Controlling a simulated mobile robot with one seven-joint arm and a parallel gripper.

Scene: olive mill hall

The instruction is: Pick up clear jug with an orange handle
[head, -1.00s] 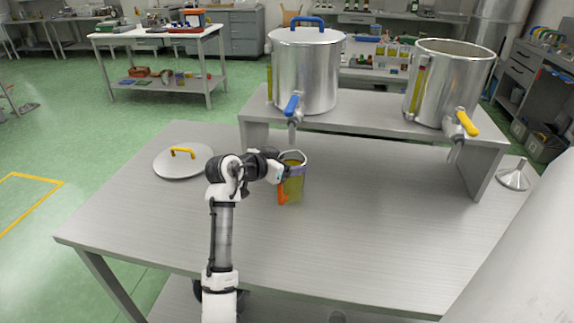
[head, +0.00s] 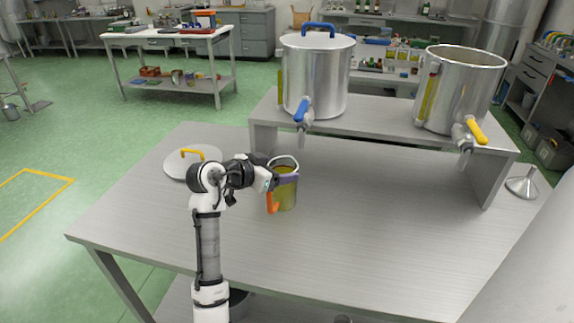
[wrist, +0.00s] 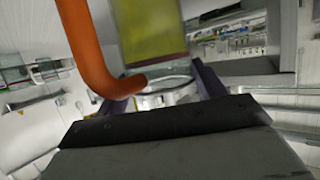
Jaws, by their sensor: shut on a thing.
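The clear jug (head: 289,195) with an orange handle (head: 271,203) is at the left middle of the table in the head view. It holds yellow-green liquid and looks near upright. My gripper (head: 284,177) is shut on the jug's upper part from the left. I cannot tell whether its base clears the tabletop. In the wrist view, the orange handle (wrist: 84,45) is at upper left beside the yellow-green jug body (wrist: 150,30), with the gripper fingers (wrist: 163,92) on either side of the jug. The jug's far side is hidden.
The steel table (head: 350,250) is clear at front and right. Behind the jug, a raised shelf (head: 390,125) bears a pot with a blue tap (head: 318,80) and one with a yellow tap (head: 463,85). A lid (head: 178,167) lies at left, a funnel (head: 522,184) at far right.

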